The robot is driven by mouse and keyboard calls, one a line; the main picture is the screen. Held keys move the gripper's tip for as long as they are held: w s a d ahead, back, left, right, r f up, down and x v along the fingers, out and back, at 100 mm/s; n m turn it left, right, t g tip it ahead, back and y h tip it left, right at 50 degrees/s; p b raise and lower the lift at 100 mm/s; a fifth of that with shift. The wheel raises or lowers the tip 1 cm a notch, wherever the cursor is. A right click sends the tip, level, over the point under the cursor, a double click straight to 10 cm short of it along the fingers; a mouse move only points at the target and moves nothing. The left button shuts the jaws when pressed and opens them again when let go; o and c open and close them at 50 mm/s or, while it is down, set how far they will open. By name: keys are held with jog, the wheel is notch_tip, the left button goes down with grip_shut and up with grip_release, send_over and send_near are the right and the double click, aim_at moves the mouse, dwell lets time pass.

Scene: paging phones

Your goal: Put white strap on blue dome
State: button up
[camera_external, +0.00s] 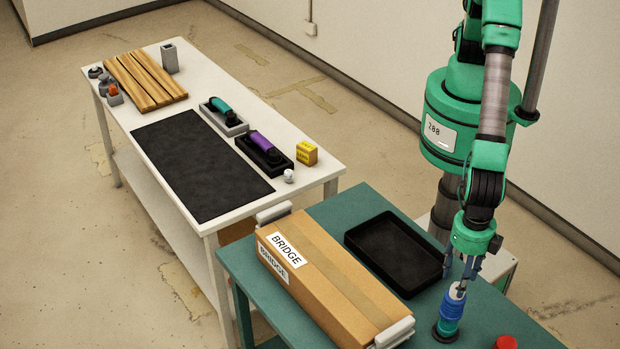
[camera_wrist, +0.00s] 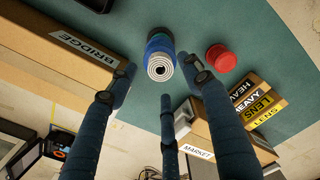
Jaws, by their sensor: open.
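The white strap (camera_external: 457,290) is a small coil; its spiral end faces the camera in the wrist view (camera_wrist: 160,67). It sits on top of the blue dome (camera_external: 452,307), which shows in the wrist view as a blue band (camera_wrist: 159,45) behind the coil. A darker base is under the blue part, on the green table. My gripper (camera_external: 467,270) is just above the stack, fingers pointing down. In the wrist view its three fingers (camera_wrist: 166,88) are spread around the coil, with gaps visible. The exact contact between strap and dome is hidden.
A red round object (camera_wrist: 220,57) stands close beside the stack. A long BRIDGE carton (camera_external: 335,275) and a black tray (camera_external: 397,255) are on the green table. HEAVY and LENS boxes (camera_wrist: 256,101) are nearby. A white table (camera_external: 325,172) with phones stands behind.

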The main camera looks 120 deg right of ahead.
notch_tip(320, 180, up, 9)
jog(key=shift+r+b, duration=0.2)
jog(key=shift+b, duration=0.2)
dwell(0.6)
jog(key=s+d+r+m+t+y, duration=0.2)
jog(key=d+r+m, duration=0.5)
jog(key=d+r, duration=1.9)
jog(key=s+d+r+m+t+h, duration=0.15)
jog(key=s+d+r+m, duration=0.35)
jog(key=s+d, duration=0.8)
jog(key=s+d+r+m+t, duration=0.1)
jog(key=s+d+m+t, duration=0.1)
jog(key=s+d, duration=0.8)
jog(key=shift+s+d+r+m, duration=0.25)
jog(key=shift+s+d+m, duration=0.2)
jog(key=shift+s, duration=0.3)
